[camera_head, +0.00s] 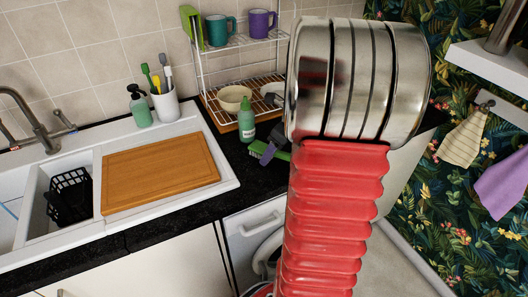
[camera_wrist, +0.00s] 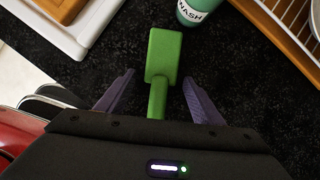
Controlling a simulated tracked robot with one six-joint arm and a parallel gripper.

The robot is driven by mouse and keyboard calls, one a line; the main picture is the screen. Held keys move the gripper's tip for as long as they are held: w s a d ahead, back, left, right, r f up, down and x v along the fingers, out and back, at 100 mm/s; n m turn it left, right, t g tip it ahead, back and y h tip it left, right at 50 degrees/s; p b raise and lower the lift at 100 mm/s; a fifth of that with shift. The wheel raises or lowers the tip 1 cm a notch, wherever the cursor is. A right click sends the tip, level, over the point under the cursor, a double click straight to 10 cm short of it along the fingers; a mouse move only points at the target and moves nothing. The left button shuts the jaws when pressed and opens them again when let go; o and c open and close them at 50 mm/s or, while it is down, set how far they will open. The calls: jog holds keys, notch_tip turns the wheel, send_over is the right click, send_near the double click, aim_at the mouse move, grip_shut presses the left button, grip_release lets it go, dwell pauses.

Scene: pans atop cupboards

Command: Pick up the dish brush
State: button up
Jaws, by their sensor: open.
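The green dish brush (camera_head: 257,148) lies on the black counter, in front of the teal bottle. In the head view my arm hides part of it. In the wrist view the brush (camera_wrist: 164,50) shows its broad green end beyond the fingertips. Its narrower green part runs back between the fingers toward the palm. My gripper (camera_wrist: 160,77) is open, with one purple finger on each side of the brush and visible gaps. In the head view a purple finger of my gripper (camera_head: 268,153) shows at the brush, beside the arm.
A teal bottle (camera_head: 246,120) stands just behind the brush, by the dish rack (camera_head: 212,108) with a bowl. The white sink (camera_head: 228,178) with a wooden board is to the left. The counter's front edge is close.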

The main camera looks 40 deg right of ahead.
jog(key=shift+c, duration=0.4)
jog(key=c, duration=1.4)
notch_tip(320, 180, up, 10)
dwell(0.6)
jog(key=o, duration=0.8)
jog(key=c, duration=0.7)
